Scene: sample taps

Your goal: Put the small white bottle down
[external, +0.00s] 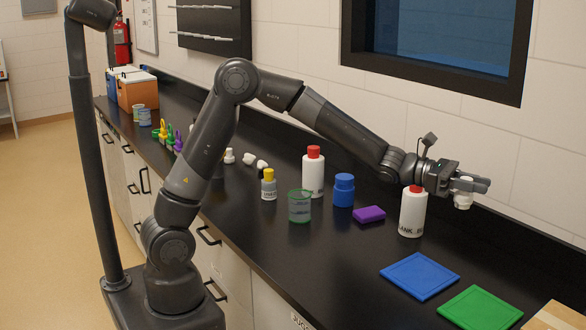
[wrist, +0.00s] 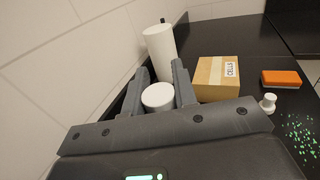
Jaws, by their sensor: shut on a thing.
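The small white bottle (external: 463,200) is held in my gripper (external: 472,184) above the black counter (external: 345,262), at the right in the external view. In the wrist view its round white top (wrist: 158,96) shows between the two grey fingers of my gripper (wrist: 159,88). The fingers are shut on it. In the external view the bottle hangs below the fingers, and its base looks clear of the counter, though the exact gap is hard to tell.
A red-capped white bottle (external: 413,212) stands just left of my gripper. Blue (external: 419,276) and green (external: 480,309) mats lie in front. The wrist view shows a white cylinder (wrist: 160,47), a cardboard box (wrist: 215,78), an orange block (wrist: 281,79) and a small white stoppered piece (wrist: 268,103).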

